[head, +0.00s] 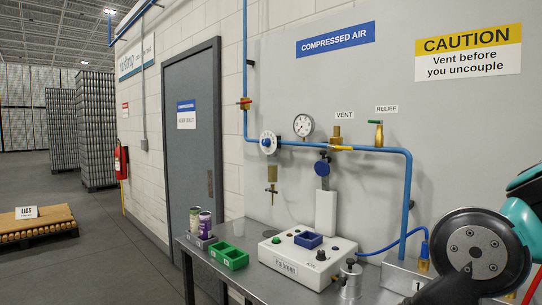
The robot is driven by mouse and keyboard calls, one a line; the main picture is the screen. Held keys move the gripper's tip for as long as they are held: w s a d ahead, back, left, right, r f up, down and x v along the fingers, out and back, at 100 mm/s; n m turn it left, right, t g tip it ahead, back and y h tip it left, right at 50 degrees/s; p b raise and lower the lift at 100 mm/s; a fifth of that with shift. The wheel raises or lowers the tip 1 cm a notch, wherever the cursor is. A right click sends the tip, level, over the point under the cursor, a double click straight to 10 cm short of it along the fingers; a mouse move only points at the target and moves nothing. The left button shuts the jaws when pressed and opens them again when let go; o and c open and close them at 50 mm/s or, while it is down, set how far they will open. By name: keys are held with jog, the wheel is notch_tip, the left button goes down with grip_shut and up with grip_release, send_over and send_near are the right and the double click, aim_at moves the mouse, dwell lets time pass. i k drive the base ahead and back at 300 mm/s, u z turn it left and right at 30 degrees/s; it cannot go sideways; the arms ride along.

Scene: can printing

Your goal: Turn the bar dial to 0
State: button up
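A round white dial (268,142) with a blue centre sits on the blue air pipe at the left of the grey wall panel. Its markings are too small to read, so I cannot tell its setting. A round pressure gauge (303,125) with a white face stands on the pipe to its right; its reading is also too small to make out. My arm's wrist shows at the right edge, far from the dial. A dark part, probably my gripper's body (445,290), runs off the bottom edge below it. Its fingertips are not visible.
The bench (255,285) carries a white box (306,262) with a blue recess, a green bin (228,256) and cans (206,225) at the left. A brass vent valve (337,137) and a green-topped relief valve (378,132) sit along the pipe. Floor at left is partly free.

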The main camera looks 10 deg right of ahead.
aim_at(266, 141)
jog(key=u, duration=0.45)
jog(key=i, duration=0.7)
jog(key=u, duration=0.6)
jog(key=i, duration=1.6)
jog(key=z, duration=0.55)
